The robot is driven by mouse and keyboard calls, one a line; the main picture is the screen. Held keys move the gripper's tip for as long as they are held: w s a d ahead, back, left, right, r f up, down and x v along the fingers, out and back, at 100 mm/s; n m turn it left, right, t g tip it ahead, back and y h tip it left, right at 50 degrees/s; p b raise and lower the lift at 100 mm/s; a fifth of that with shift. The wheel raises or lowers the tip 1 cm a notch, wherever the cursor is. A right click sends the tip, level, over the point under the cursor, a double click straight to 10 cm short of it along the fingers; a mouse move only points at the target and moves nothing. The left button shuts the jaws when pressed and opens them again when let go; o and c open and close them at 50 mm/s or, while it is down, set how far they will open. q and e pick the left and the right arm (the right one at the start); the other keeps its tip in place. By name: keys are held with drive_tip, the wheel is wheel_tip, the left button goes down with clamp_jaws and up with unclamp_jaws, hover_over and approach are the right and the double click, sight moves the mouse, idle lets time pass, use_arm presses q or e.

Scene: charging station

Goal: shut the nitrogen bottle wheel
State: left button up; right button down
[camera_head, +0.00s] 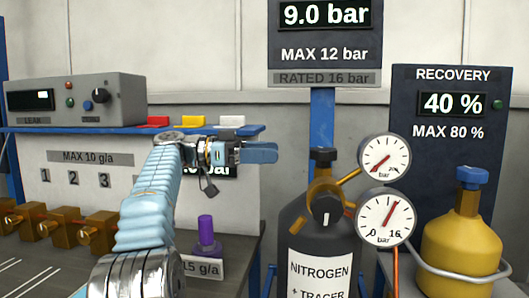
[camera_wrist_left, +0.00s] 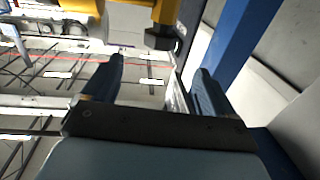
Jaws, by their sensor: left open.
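The nitrogen bottle (camera_head: 300,235) is a dark grey cylinder labelled "NITROGEN + TRACER", standing right of centre in the head view. Its wheel (camera_head: 323,155) is a small black knob on top of the brass valve. A dark knob on a brass body, apparently this wheel, also shows in the left wrist view (camera_wrist_left: 161,39). My right gripper is not in view.
Two round gauges (camera_head: 384,160) and a brass regulator with a black knob (camera_head: 325,208) sit just below and right of the wheel. A blue post (camera_head: 322,108) rises behind it. A yellow recovery cylinder (camera_head: 462,245) stands at right. A bench (camera_head: 225,250) lies at left.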

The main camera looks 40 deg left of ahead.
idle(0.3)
use_arm(q)
drive_tip(key=m+t+y+b, duration=0.5)
drive_tip(key=m+y, duration=0.3)
drive_tip(key=m, duration=2.2)
approach(330, 148)
drive_tip(key=p+x, duration=0.1)
drive_tip(key=x, duration=0.5)
drive_tip(key=f+p+x, duration=0.1)
drive_tip(key=x, duration=0.3)
drive_tip(key=shift+w+a+p, duration=0.1)
drive_tip(key=shift+w+p, duration=0.05)
drive_tip(key=shift+p, duration=0.2)
